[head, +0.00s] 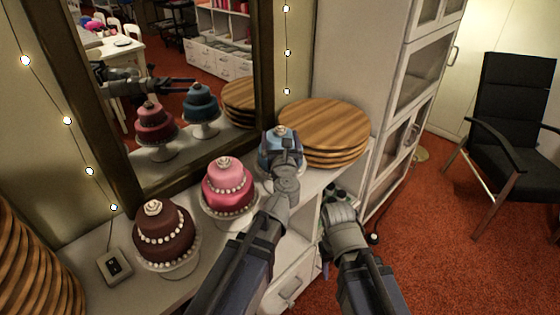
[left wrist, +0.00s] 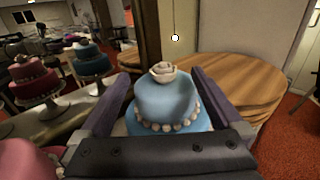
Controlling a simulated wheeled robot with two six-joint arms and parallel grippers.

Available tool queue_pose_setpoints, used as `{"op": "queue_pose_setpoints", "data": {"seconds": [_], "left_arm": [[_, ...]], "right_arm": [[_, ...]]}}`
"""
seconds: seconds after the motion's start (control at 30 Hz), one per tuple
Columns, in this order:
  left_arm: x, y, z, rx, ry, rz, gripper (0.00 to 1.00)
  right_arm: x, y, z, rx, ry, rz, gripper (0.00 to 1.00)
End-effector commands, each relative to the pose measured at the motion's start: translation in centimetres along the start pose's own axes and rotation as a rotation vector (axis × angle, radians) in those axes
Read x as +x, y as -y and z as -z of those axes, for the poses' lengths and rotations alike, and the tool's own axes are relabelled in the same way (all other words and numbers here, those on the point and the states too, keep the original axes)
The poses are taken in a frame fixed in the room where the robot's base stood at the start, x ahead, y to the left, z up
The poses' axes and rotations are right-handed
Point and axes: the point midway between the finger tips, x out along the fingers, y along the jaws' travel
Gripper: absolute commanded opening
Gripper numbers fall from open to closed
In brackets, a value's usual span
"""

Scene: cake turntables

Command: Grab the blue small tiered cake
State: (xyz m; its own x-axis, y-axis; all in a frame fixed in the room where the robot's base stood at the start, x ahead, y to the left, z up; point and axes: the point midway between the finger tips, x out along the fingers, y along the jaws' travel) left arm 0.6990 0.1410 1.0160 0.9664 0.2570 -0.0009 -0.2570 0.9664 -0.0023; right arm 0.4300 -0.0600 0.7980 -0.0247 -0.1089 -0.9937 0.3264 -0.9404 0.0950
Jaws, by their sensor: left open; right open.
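The blue small tiered cake (head: 268,158) stands on the white counter in front of the mirror, right of the pink cake. In the head view my left gripper (head: 283,140) covers much of it. In the left wrist view the blue cake (left wrist: 165,105), with a white rose on top and a ring of pearls, sits between the two open fingers of my left gripper (left wrist: 155,95). I cannot tell whether the fingers touch it. Its base is hidden. My right gripper (head: 332,193) is open, in front of the shelf unit and away from the cakes.
A pink cake (head: 228,185) and a brown cake (head: 165,235) stand on the counter to the left. Stacked wooden boards (head: 325,125) are close on the right, behind the blue cake. The mirror (head: 180,75) shows reflections. More boards (head: 30,265) stand at the left edge.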

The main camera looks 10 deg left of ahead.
Motion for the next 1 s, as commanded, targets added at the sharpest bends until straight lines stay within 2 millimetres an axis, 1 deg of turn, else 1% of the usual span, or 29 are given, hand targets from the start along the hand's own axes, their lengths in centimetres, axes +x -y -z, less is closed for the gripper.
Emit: {"op": "queue_pose_setpoints", "data": {"seconds": [0.07,0.27,0.43,0.53,0.83,0.9,1.0], "left_arm": [[0.4,0.0,0.0,0.0,0.0,0.0,1.0],[2.5,0.1,0.0,0.002,0.0,0.0,1.0],[2.7,0.1,0.0,0.002,0.0,0.001,1.0],[3.4,0.2,0.1,0.002,0.0,0.001,1.0],[7.5,0.6,0.3,0.002,0.0,0.0,1.0],[7.9,0.6,0.3,0.002,0.0,0.001,1.0],[7.8,0.5,0.3,0.002,0.0,0.001,1.0]], "right_arm": [[0.0,0.0,0.0,0.0,0.0,0.0,0.5],[0.0,0.0,0.0,0.0,0.0,0.0,0.5],[0.0,0.0,0.0,0.0,0.0,0.0,0.5],[0.1,0.0,0.0,0.0,0.0,0.0,0.5],[0.3,0.0,0.0,0.0,0.0,0.0,0.5],[0.3,0.0,0.0,0.0,0.0,0.0,0.5],[0.3,0.0,0.0,0.0,0.0,0.0,0.5]]}}
